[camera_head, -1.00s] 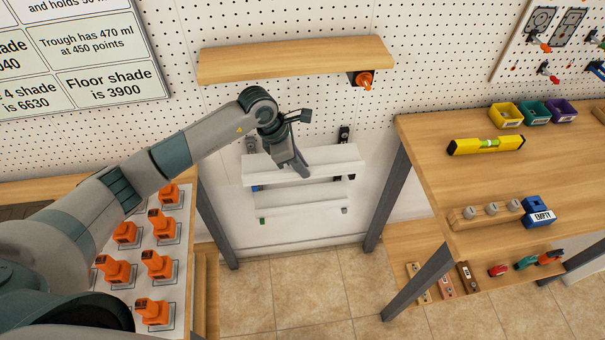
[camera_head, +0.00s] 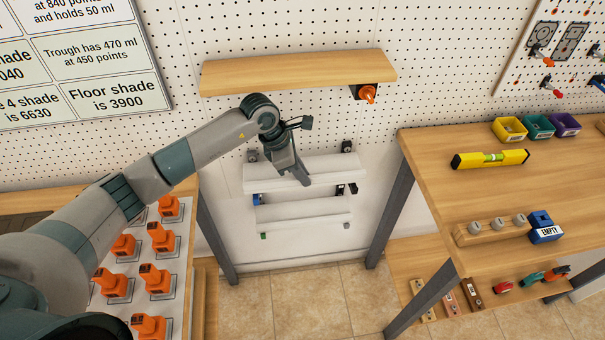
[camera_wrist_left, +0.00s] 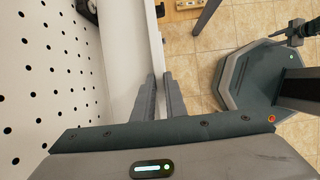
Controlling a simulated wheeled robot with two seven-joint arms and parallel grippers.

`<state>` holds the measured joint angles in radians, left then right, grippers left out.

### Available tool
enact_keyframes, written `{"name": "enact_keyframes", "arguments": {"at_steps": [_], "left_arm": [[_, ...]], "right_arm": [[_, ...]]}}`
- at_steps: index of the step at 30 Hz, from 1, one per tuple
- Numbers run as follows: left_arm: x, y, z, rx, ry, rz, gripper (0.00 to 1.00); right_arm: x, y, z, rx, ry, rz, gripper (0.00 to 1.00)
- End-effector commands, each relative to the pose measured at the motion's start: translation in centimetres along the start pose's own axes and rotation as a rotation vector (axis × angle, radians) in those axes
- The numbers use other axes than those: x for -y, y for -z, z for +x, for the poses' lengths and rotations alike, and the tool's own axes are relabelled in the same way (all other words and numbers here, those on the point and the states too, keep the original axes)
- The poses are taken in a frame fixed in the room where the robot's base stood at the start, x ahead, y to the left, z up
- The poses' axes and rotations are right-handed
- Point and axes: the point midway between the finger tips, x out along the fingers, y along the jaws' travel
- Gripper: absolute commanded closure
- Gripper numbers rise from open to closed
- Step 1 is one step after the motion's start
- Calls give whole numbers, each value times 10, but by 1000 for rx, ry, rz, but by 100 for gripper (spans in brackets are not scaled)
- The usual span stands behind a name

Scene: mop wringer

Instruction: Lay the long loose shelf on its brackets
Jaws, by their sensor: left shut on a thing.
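A long white shelf (camera_head: 335,176) is held level in front of the pegboard wall at the centre of the head view. My left gripper (camera_head: 304,179) is shut on its front edge; in the left wrist view the shelf (camera_wrist_left: 156,45) runs between the fingers (camera_wrist_left: 160,95). Dark brackets show on the wall behind and above it at left (camera_head: 252,156) and right (camera_head: 346,147). Lower supports show at left (camera_head: 257,199) and right (camera_head: 353,188). Whether the shelf touches any bracket cannot be told. My right gripper is out of view.
A wooden shelf (camera_head: 300,72) with an orange-knobbed part (camera_head: 367,93) hangs above. Other white boards (camera_head: 302,212) lie below the held one. Workbench legs stand left (camera_head: 216,240) and right (camera_head: 391,213). Orange devices (camera_head: 155,279) crowd the left bench. Floor between the benches is clear.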

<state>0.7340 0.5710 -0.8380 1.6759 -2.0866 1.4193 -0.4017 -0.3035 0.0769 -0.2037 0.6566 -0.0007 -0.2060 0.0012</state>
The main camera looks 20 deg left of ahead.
Motion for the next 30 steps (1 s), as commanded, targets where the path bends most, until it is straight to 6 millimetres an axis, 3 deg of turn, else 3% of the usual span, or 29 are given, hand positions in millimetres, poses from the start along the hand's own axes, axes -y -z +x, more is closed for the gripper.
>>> {"name": "enact_keyframes", "arguments": {"at_steps": [30], "left_arm": [[0,0,1,1,-1,1,100]], "right_arm": [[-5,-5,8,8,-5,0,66]]}}
